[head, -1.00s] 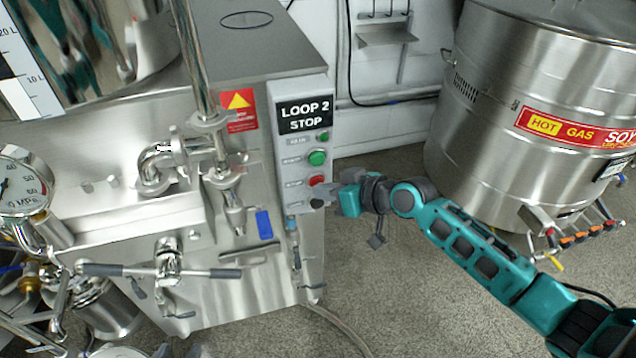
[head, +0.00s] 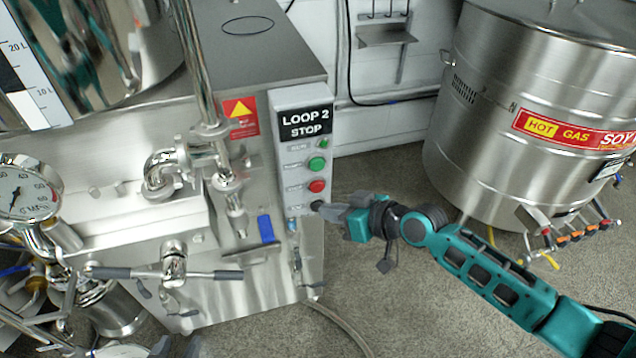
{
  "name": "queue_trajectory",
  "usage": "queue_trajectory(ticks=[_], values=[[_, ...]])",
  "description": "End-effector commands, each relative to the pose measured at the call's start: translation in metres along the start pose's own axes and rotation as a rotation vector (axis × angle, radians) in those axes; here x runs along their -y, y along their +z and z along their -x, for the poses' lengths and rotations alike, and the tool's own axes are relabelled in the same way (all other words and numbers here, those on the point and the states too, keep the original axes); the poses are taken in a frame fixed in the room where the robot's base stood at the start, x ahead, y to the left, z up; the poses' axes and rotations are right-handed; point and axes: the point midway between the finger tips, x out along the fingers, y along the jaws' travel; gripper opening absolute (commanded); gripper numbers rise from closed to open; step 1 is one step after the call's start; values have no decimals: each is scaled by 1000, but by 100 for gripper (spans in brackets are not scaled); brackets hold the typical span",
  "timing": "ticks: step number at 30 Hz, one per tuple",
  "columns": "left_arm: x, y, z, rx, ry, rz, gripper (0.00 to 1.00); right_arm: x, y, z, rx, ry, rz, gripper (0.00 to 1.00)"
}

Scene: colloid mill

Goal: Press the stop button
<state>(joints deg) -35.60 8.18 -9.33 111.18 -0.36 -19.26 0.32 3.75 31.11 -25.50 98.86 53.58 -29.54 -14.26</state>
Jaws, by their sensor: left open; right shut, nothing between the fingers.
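The control panel (head: 283,152), labelled "LOOP 2 STOP", is on the right side of the steel machine. Its red button (head: 317,186) is in plain view below a green button (head: 317,163); the small labels beside them cannot be read. A black knob (head: 316,205) is below the red button. My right gripper (head: 327,208) is shut and empty, its tip just right of the black knob and a little below the red button. I cannot tell whether it touches the knob. My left gripper (head: 178,347) shows only partly at the bottom edge, open, away from the panel.
A gauge (head: 25,190), pipes and a valve handle (head: 172,270) crowd the machine's front. A blue-handled valve (head: 265,228) sits just left of the panel. A large steel vat (head: 500,110) stands at the right. Open floor (head: 385,300) lies between.

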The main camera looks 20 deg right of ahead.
Motion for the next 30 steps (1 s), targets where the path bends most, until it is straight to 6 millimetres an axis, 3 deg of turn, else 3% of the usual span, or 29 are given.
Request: queue_trajectory(ticks=[7,30], values=[[0,-9,6,0,0,0,47,10,9,14,2,-1,0,0],[0,-6,7,6,1,1,47,10,10,14,0,0,0,0]])
